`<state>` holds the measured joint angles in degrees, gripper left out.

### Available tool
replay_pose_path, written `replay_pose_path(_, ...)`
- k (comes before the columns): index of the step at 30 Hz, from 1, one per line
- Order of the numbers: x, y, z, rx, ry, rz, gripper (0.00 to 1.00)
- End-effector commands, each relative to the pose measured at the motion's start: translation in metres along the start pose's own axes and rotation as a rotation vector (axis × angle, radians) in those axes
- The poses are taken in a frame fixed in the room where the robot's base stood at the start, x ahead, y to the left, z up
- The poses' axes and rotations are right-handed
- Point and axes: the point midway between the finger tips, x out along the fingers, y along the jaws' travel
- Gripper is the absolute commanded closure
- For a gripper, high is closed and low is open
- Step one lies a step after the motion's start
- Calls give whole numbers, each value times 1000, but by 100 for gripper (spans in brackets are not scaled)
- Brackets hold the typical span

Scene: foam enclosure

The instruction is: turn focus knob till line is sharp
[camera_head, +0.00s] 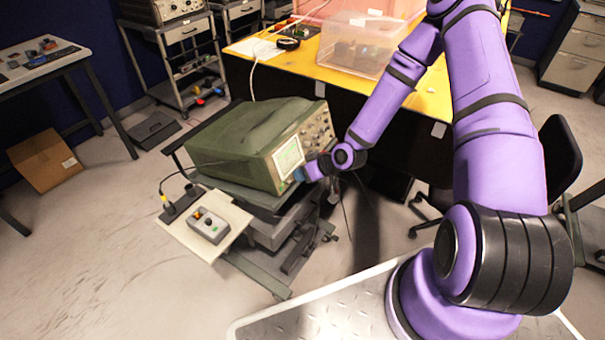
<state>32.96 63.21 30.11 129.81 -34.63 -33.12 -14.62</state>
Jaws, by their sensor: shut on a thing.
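A green oscilloscope (240,143) stands on a dark wheeled cart in the middle of the view. Its small pale screen (288,157) is lit, but the line on it is too small to judge for sharpness. Several knobs show on the upper part of its front panel (318,127). My gripper (299,175) is at the front panel, at the lower right of the screen, with my purple arm reaching in from the right. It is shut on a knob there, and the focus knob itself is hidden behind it.
A grey control box (209,226) sits on a pale board at the cart's front left. A yellow-topped table (419,97) with a clear plastic bin (357,46) stands behind. A black chair (560,150) is at the right. A cardboard box (45,161) lies on the open floor at left.

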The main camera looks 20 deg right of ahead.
Motion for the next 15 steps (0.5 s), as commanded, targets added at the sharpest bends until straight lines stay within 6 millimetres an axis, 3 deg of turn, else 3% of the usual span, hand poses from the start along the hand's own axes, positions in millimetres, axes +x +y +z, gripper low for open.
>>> replay_pose_path(6,0,0,1,0,-1,1,100)
replay_pose_path(7,0,0,1,0,-2,1,83)
replay_pose_path(8,0,0,1,0,-1,1,77)
replay_pose_path(15,0,0,0,-1,-1,1,75)
